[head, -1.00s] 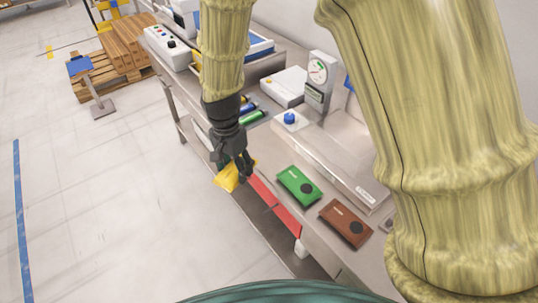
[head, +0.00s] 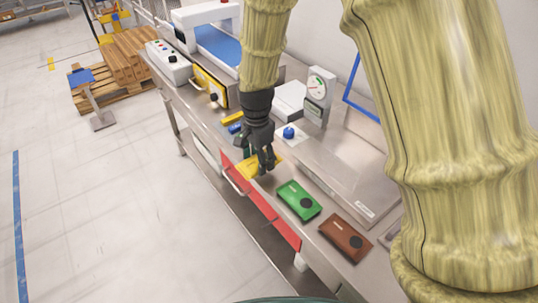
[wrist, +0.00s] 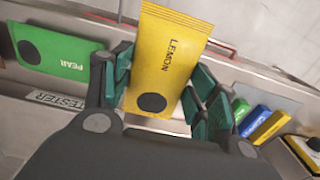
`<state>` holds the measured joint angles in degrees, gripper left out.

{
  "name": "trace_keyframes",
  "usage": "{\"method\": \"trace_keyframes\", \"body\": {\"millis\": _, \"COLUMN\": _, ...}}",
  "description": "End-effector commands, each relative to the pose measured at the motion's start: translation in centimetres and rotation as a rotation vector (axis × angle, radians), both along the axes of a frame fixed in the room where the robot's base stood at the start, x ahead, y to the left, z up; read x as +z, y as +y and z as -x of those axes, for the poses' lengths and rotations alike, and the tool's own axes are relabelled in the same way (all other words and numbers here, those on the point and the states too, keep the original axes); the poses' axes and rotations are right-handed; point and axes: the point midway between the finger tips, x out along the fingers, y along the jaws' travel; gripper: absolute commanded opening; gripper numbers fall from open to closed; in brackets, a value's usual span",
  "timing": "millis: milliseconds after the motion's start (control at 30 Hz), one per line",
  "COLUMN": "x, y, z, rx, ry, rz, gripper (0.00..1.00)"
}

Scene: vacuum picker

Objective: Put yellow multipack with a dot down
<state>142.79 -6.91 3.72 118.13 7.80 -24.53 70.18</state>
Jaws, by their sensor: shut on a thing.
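The yellow multipack (wrist: 170,50) has a black dot and the word LEMON in the wrist view. My gripper (wrist: 163,95) is shut on it, with a finger on each side. In the head view the yellow multipack (head: 248,167) shows below my gripper (head: 262,168), over the steel bench near its red-marked front edge. My fingers hide part of it there. I cannot tell whether the pack touches the bench top.
A green PEAR pack (head: 299,200) and a brown pack (head: 345,238), each with a dot, lie right of my gripper. A sealer with a blue knob (head: 289,132) and a gauge (head: 318,87) stand behind. Blue and yellow packs (wrist: 268,127) lie on the other side.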

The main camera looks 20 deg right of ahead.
Motion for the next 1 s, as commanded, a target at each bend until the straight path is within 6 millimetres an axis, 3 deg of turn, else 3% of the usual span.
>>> {"method": "trace_keyframes", "body": {"millis": 133, "x": -0.1, "y": -2.3, "z": -1.6, "rx": -0.001, "ry": 0.0, "rz": -0.001, "gripper": 0.26}}
{"method": "trace_keyframes", "body": {"millis": 333, "x": -0.4, "y": -3.9, "z": -2.7, "rx": 0.001, "ry": 0.0, "rz": -0.001, "gripper": 0.26}}
{"method": "trace_keyframes", "body": {"millis": 1000, "x": -4.0, "y": -4.1, "z": -2.8, "rx": 0.002, "ry": 0.0, "rz": 0.0, "gripper": 0.26}}
